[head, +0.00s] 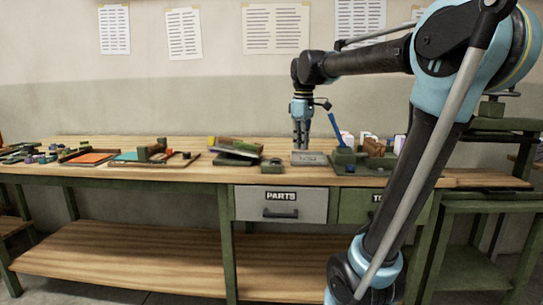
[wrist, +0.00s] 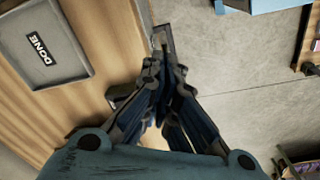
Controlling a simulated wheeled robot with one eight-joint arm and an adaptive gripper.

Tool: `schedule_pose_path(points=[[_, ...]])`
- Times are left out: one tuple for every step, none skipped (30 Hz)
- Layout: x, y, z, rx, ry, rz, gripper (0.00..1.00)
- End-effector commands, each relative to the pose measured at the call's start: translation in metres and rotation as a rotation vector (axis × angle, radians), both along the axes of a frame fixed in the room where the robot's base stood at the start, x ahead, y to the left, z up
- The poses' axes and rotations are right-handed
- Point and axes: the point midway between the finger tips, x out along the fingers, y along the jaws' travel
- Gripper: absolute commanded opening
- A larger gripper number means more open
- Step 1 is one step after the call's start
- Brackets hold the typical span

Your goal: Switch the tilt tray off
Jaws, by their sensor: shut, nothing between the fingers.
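A tilted tray (head: 236,148) with dark green and orange-brown parts sits on the bench in the head view, left of my gripper. I take it to be the tilt tray. A small dark green box (head: 271,166) with a knob-like top stands just right of it near the bench's front edge. Whether this is its switch, and its setting, I cannot tell. My gripper (head: 301,143) points down, right of the box and above the grey tray. In the wrist view my gripper (wrist: 162,82) is shut and empty. A dark green thing (wrist: 122,97) shows beside the fingers, partly hidden.
A grey tray labelled DONE (wrist: 77,72) lies on the bench close by. A blue-handled lever (head: 334,126) and small bottles stand to the right. The PARTS drawer (head: 258,205) is below the bench front.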

Motion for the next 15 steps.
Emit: schedule_pose_path(points=[[0.008,0.008,0.007,-0.002,0.003,0.033,0.0],[0.012,0.012,0.011,-0.004,0.005,0.053,0.0],[0.017,0.017,0.016,-0.005,0.009,0.08,0.0],[0.022,0.021,0.019,-0.007,0.012,0.099,0.0],[0.025,0.025,0.023,-0.009,0.014,0.119,0.0],[0.031,0.03,0.027,-0.011,0.017,0.145,0.0],[0.034,0.035,0.031,-0.012,0.019,0.166,0.0],[0.038,0.039,0.034,-0.014,0.021,0.185,0.0],[0.043,0.045,0.038,-0.015,0.024,0.212,0.0],[0.047,0.049,0.041,-0.016,0.026,0.231,0.0],[0.051,0.054,0.044,-0.017,0.028,0.251,0.0],[0.056,0.06,0.048,-0.019,0.031,0.277,0.0],[0.059,0.064,0.051,-0.02,0.034,0.298,0.0],[0.063,0.068,0.054,-0.021,0.037,0.316,0.0],[0.067,0.074,0.057,-0.022,0.039,0.34,0.0]])
